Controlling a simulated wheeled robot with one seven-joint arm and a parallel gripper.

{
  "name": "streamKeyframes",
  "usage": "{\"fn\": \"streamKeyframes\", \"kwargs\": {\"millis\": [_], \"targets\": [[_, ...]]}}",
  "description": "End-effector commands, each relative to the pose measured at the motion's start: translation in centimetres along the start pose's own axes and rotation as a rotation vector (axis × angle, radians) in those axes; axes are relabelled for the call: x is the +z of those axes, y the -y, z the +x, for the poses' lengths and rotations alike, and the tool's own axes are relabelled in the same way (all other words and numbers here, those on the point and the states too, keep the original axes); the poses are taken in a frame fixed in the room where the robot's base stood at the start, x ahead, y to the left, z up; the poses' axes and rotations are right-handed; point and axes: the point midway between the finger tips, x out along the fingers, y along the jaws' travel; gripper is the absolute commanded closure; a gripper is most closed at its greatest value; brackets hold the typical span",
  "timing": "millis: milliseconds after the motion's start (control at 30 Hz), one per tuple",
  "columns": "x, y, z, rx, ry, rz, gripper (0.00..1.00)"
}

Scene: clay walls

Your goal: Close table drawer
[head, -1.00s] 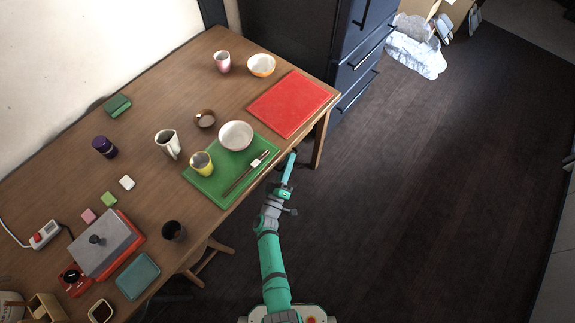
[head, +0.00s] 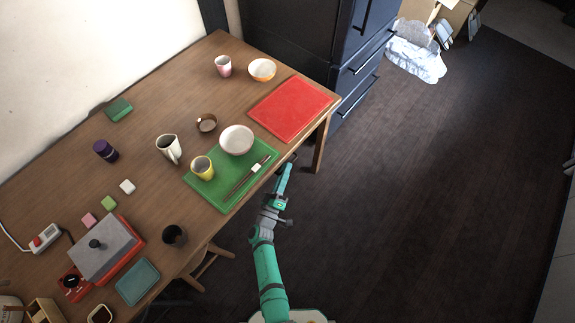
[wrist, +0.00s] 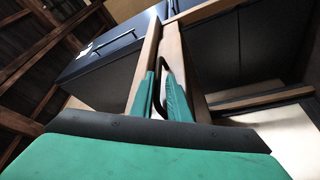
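The wooden table (head: 75,175) stands on the left in the head view. A dark handle (head: 293,157) shows at its right edge, just beyond my gripper (head: 286,168). In the wrist view my gripper (wrist: 160,104) has its two green fingers apart, with a dark curved handle (wrist: 161,75) between and beyond them. Pale wooden strips (wrist: 147,66) lie just past the fingers, with a dark gap between them. The drawer itself is mostly hidden under the tabletop, and I cannot tell how far out it stands. Firm contact with the handle does not show.
A green mat (head: 215,193) with a bowl, yellow cup and chopsticks lies near the table edge. A red mat (head: 290,107) lies farther back. A table leg (head: 320,145) stands beside my gripper. A dark blue cabinet (head: 352,60) stands behind.

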Motion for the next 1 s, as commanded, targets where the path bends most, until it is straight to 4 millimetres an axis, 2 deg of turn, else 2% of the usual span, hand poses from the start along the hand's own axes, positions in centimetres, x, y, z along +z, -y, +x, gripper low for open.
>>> {"fn": "streamKeyframes", "kwargs": {"millis": [33, 200, 400, 600, 1000], "targets": [[0.1, 0.1, -1.2, -0.004, 0.001, -0.001, 0.85], [0.1, 0.1, -4.4, -0.004, 0.002, -0.001, 0.85], [0.2, 0.1, -7.0, -0.002, 0.004, -0.002, 0.85], [0.2, 0.1, -8.0, -0.001, 0.004, -0.001, 0.85], [0.2, 0.0, -8.0, -0.001, 0.004, -0.001, 0.85]]}}
